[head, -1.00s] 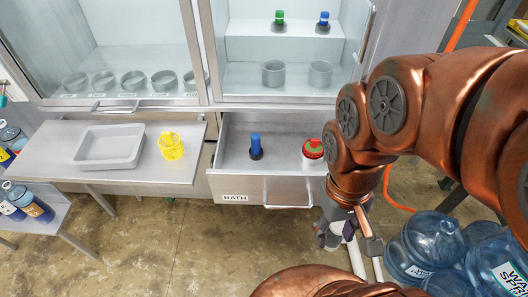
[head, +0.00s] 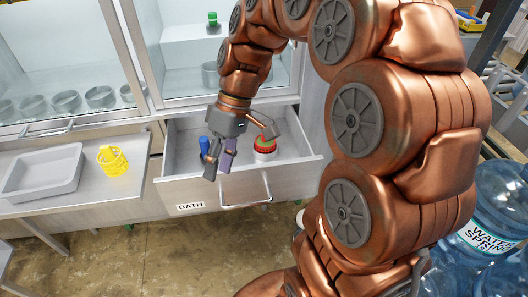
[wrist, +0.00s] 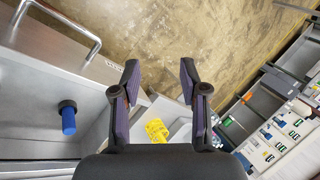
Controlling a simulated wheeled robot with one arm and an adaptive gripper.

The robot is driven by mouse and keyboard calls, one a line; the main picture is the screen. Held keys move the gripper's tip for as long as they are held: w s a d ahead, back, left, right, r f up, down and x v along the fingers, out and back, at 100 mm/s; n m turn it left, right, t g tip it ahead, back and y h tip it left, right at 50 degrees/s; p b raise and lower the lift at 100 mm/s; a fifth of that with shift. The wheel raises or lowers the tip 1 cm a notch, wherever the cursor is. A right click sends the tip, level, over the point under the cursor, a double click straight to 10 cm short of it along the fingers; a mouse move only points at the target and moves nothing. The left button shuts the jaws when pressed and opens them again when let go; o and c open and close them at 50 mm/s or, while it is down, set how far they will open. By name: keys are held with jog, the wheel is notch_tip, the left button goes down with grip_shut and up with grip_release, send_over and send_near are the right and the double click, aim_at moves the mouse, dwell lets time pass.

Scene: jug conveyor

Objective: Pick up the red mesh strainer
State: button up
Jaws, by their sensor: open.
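The red item does not show in the wrist view.
A blue-topped item (head: 204,145) stands in the drawer close behind my gripper; it also shows in the wrist view (wrist: 68,120). A yellow mesh basket (head: 112,160) and grey tray (head: 72,190) are on the left table. Water jugs (head: 490,228) stand at right.

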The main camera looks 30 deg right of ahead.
jog(key=w+d+f+n+t+y+b, duration=0.1)
jog(key=w+d+f+n+y+b, duration=0.3)
jog(key=w, duration=0.6)
jog(key=n+t+y+b, duration=0.2)
jog(key=t+b, duration=0.2)
jog(key=b, duration=0.1)
send_over(265, 143)
jog(key=s+a, duration=0.1)
jog(key=a, duration=0.1)
notch_tip(265, 143, down, 8)
jog(key=d+f+n+t+b, duration=0.2)
jog(key=d+f+b, duration=0.2)
jog(key=d+f, duration=0.2)
jog(key=shift+w+d+f+b, duration=0.2)
jog(key=shift+d+f+b, duration=0.15)
jog(key=shift+d, duration=0.85)
